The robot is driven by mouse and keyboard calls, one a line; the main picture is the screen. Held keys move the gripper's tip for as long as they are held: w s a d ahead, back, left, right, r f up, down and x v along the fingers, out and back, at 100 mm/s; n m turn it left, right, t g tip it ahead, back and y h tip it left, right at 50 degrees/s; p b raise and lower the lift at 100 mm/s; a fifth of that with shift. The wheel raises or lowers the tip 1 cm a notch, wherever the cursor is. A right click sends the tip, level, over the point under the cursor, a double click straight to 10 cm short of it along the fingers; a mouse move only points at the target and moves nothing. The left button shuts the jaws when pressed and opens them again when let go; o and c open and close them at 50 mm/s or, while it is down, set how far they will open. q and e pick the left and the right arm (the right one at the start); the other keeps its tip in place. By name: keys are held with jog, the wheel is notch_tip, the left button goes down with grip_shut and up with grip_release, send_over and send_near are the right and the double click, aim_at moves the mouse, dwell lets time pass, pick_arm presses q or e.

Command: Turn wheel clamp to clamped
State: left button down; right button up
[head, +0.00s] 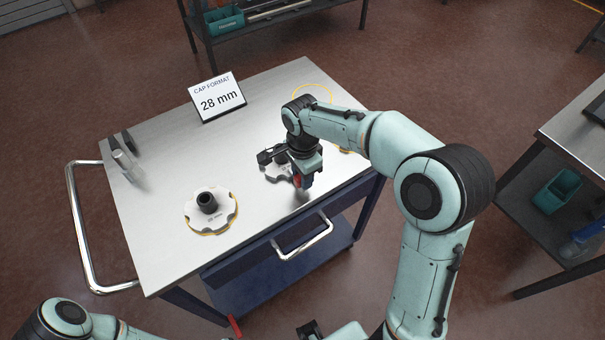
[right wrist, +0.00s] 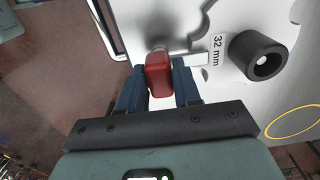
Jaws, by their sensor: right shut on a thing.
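My right gripper (head: 300,184) is over the front right part of the metal cart top. In the right wrist view its two blue fingers (right wrist: 159,88) are shut on a red handle (right wrist: 159,75), which I take to be the wheel clamp's. The handle sits by a metal stem, next to a pale star wheel (right wrist: 222,92) marked "32 mm" with a black hub (right wrist: 258,55). In the head view this wheel (head: 275,172) is partly hidden by my gripper. The clamp's exact angle is hard to tell.
Another star wheel (head: 228,211) with a black hub lies on the cart top (head: 160,228), front left. A sign (head: 217,97) reads "CAP FORMAT 28 mm". A yellow ring (head: 313,86) marks the back right.

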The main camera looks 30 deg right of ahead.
jog(key=o, duration=1)
jog(key=shift+c, duration=0.2)
jog(key=shift+r, duration=0.1)
pick_arm(q)
jog(key=shift+w+r+p, duration=0.45)
jog(key=shift+r+p, duration=0.05)
jog(key=shift+r, duration=0.15)
jog(key=shift+w+r+p, duration=0.4)
jog(key=shift+r+p, duration=0.1)
jog(key=shift+r, duration=0.1)
pick_arm(e)
notch_tip(320, 180, up, 13)
jog(key=shift+r, duration=0.15)
